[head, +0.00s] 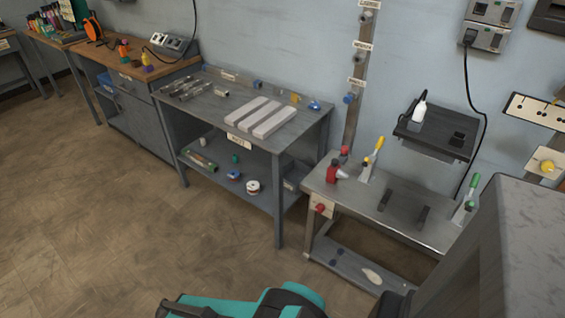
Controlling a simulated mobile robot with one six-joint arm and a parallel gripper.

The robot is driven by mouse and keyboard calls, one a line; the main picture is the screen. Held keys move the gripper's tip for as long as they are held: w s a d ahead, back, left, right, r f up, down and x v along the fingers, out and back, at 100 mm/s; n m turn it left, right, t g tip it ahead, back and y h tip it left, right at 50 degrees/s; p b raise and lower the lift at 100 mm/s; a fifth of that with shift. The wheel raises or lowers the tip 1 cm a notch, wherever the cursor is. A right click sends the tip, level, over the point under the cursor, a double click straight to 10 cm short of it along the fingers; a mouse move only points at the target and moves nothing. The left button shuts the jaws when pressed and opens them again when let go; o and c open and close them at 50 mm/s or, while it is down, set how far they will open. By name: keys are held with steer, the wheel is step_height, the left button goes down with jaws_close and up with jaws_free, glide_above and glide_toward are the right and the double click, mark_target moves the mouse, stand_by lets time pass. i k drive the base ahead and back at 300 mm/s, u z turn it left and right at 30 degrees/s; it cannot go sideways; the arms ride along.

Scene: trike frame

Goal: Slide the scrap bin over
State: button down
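I cannot make out a scrap bin in the head view. Teal and black parts of my own arm (250,304) show at the bottom edge. My gripper's fingers are not in the picture, so I cannot see what they hold.
A wooden-topped bench (120,55) is far left. A large grey block (515,240) fills the lower right. The floor (90,210) at left is clear.

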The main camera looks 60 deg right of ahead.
mark_target(295, 171)
steer(key=z, duration=0.55)
steer(key=i, duration=1.2)
steer(key=u, duration=0.1)
